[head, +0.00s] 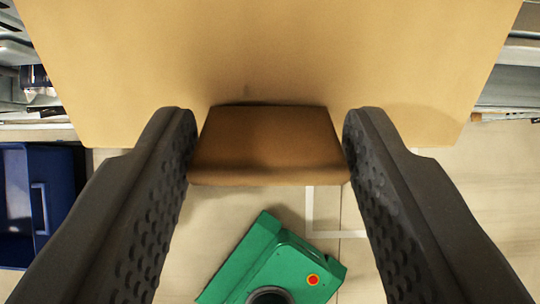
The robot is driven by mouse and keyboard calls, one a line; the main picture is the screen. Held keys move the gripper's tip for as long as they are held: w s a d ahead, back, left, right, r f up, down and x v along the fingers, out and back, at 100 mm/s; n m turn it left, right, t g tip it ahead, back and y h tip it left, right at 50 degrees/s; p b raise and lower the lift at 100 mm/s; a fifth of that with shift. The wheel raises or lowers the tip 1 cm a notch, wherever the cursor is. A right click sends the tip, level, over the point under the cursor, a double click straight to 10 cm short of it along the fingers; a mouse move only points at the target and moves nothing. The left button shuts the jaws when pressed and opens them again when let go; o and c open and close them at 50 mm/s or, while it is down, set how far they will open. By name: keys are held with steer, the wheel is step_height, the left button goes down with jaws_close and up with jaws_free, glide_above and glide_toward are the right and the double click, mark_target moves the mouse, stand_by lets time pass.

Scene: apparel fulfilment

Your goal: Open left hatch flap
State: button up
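A large tan panel (270,50) fills the top of the head view; I cannot tell whether it is the left hatch flap. A brown block-like handle (268,145) stands out at its lower edge, in the middle of the view. My gripper (270,140) has its two dark, dimpled fingers on the left and right sides of this handle. The handle fills the space between the fingertips, and both fingers appear to touch it. The far side of the panel and any hinge are hidden.
A green machine (275,262) with a red button stands on the floor below the handle. A blue bin (45,205) is at the left. Shelves with goods (30,85) show at the left edge, and more shelving (515,80) at the right. Pale floor (480,180) lies open at the right.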

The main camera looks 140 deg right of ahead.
steer(key=o, duration=0.3)
steer(key=shift+w+r, duration=0.1)
steer(key=v, duration=1.3)
steer(key=shift+s+d+r, duration=0.15)
steer(key=shift+s+r, duration=0.05)
steer(key=shift+s, duration=0.05)
